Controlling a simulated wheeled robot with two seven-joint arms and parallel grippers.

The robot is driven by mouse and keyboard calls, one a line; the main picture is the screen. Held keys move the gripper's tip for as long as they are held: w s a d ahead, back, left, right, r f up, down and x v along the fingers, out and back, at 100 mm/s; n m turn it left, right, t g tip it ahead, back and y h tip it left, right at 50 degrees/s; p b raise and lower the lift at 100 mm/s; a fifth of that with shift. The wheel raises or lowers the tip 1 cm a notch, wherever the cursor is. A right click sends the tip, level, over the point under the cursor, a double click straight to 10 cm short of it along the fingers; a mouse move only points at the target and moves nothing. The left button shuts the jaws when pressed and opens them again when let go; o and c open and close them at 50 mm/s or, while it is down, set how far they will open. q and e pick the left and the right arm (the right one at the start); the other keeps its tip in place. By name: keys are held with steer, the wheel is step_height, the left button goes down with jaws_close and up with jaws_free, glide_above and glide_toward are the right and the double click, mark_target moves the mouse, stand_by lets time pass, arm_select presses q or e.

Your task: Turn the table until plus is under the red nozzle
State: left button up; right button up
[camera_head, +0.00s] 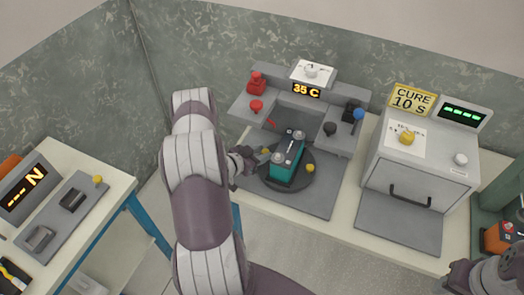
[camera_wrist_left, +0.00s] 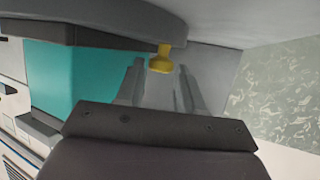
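A teal battery (camera_head: 285,172) sits on a dark round turntable (camera_head: 300,186) in the fixture. It has two grey terminals on top; I cannot read which is plus. A red nozzle (camera_head: 256,106) is on the fixture's left arm, with a red tip (camera_head: 271,123) below. A yellow knob (camera_head: 310,168) is on the turntable's right rim. My left gripper (camera_head: 258,157) is at the turntable's left edge. In the left wrist view its fingers (camera_wrist_left: 158,88) are apart, with a yellow knob (camera_wrist_left: 160,60) at their tips. My right gripper (camera_head: 456,284) is partly cut off at the bottom right.
The fixture shows 35 C (camera_head: 306,90) and has a dark nozzle (camera_head: 330,129) and a blue knob (camera_head: 358,114) on the right. A curing oven (camera_head: 415,165) stands at right. A console reading N (camera_head: 28,187) is on the left table. My left arm crosses the middle.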

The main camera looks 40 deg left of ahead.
arm_select(q)
steer(key=shift+w, duration=0.25)
steer(key=shift+w+f, duration=0.25)
jaws_close()
steer(key=shift+s+y, duration=0.15)
steer(key=shift+y, duration=0.15)
